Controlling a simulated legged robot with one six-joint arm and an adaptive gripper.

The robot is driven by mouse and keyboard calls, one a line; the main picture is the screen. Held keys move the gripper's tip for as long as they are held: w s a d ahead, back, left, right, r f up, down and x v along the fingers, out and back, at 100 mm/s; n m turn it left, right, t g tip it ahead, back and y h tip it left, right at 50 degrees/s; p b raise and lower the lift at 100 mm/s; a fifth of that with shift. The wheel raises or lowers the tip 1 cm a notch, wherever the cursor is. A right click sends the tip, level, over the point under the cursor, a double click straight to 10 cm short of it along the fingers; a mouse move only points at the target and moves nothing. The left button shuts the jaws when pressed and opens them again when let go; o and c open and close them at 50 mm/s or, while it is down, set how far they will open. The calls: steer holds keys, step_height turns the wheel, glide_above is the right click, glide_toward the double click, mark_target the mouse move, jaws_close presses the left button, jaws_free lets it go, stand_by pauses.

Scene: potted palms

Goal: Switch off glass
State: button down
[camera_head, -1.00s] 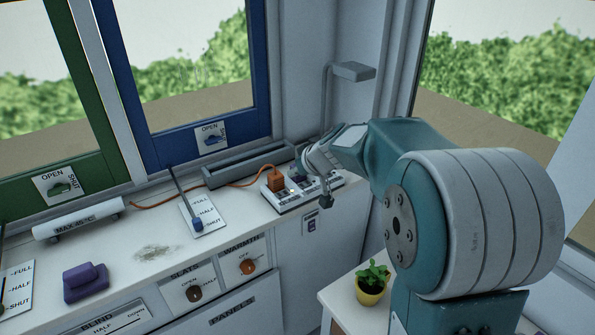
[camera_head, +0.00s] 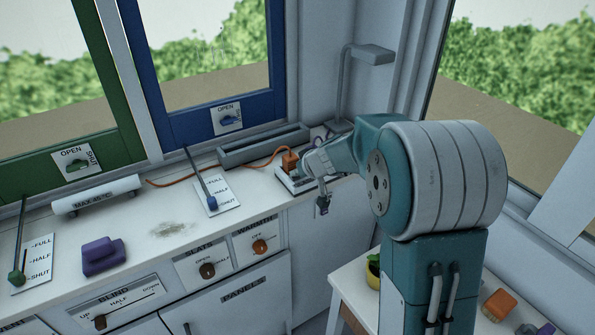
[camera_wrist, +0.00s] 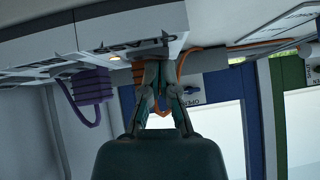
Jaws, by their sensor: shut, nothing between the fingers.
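The power strip (camera_head: 285,184) lies at the right end of the white counter, with an orange plug (camera_head: 290,160) in it. In the wrist view the strip (camera_wrist: 62,68) appears upside down along the top, with an inverted label (camera_wrist: 134,45) that seems to read GLASS. A small pale lit spot (camera_wrist: 113,57) shows on the strip beside my fingertips. My gripper (camera_wrist: 159,68) is shut and empty, its tips close to the strip's labelled edge; contact cannot be told. In the head view my wrist hides much of the strip. The orange plug (camera_wrist: 158,108) shows partly behind my fingers.
A purple plug (camera_wrist: 90,84) with a looping cable is beside my fingers. A grey lamp-like stand (camera_head: 367,54) rises behind the arm. A grey trough (camera_head: 262,145) lies at the window. A low table (camera_head: 350,293) with a potted plant stands below right.

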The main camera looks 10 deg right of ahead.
steer(key=shift+a+f, duration=0.15)
steer(key=shift+f, duration=0.15)
steer(key=shift+w+d+r, duration=0.15)
steer(key=shift+w+d, duration=0.05)
steer(key=shift+d, duration=0.65)
steer(key=r, duration=0.4)
steer(key=shift+d+r, duration=0.35)
steer(key=v, duration=0.9)
steer(key=shift+s, duration=0.2)
